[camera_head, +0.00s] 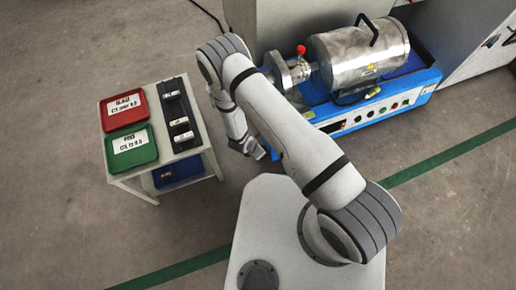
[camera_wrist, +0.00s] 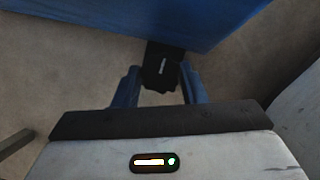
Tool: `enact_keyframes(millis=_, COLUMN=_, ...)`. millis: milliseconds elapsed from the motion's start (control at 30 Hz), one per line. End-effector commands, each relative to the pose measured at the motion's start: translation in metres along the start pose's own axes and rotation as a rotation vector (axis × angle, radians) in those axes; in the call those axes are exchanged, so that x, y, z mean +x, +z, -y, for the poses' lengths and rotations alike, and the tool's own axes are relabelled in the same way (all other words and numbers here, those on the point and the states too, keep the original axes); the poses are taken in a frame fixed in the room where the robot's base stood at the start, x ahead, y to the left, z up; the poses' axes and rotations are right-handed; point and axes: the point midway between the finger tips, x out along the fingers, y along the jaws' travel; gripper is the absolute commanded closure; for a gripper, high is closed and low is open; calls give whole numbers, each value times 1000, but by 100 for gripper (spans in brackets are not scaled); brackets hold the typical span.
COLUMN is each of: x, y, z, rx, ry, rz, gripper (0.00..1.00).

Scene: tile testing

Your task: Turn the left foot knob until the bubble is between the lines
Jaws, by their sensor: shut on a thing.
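The left foot knob (camera_wrist: 162,72) is a black block with a small white mark, under the blue machine base, in the wrist view. My gripper (camera_wrist: 160,88) has one blue finger on each side of it and is shut on it. In the head view my gripper (camera_head: 258,152) is low, by the left front of the blue machine base (camera_head: 352,118); the knob is hidden there. I cannot make out the bubble or its lines in either view.
A steel cylinder (camera_head: 358,55) with a black handle sits on the machine. A white table at left bears a red tray (camera_head: 125,94), a green tray (camera_head: 119,158) and a black rack (camera_head: 168,88). A blue bin (camera_head: 184,168) is below. Open floor lies in front.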

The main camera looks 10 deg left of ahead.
Motion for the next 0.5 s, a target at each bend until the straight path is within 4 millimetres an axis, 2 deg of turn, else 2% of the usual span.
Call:
enact_keyframes(millis=300, x=0, y=0, z=3, rx=-219, ry=89, rz=0, gripper=85)
enact_keyframes(millis=500, x=0, y=0, z=2, rx=-277, ry=115, rz=0, gripper=85)
